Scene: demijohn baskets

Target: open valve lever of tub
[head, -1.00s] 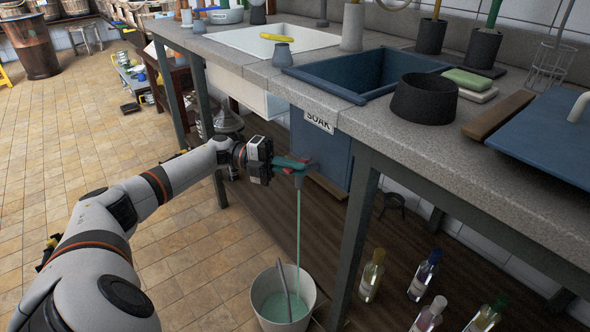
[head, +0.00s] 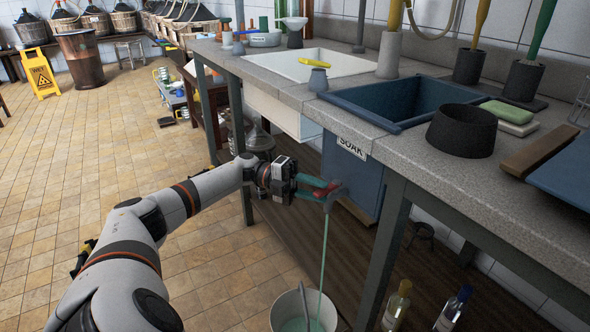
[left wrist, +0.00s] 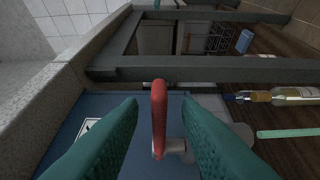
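The blue tub (head: 376,102) labelled SOAK is set into the grey counter. Its red valve lever (head: 326,187) is low on the tub's side, above a grey spout (head: 331,202). A thin green stream (head: 323,255) runs from there into a white bucket (head: 281,317) on the floor. My left gripper (head: 327,190) is at the lever. In the left wrist view, its two teal fingers (left wrist: 160,112) stand apart on either side of the red lever (left wrist: 159,112), with gaps showing on both sides. My right gripper is not in view.
The counter's grey front leg (head: 388,235) stands right of the bucket. Bottles (head: 397,305) stand on the dark lower shelf behind it. A white basin (head: 305,64) lies left of the tub. The tiled floor (head: 110,150) at left is mostly clear.

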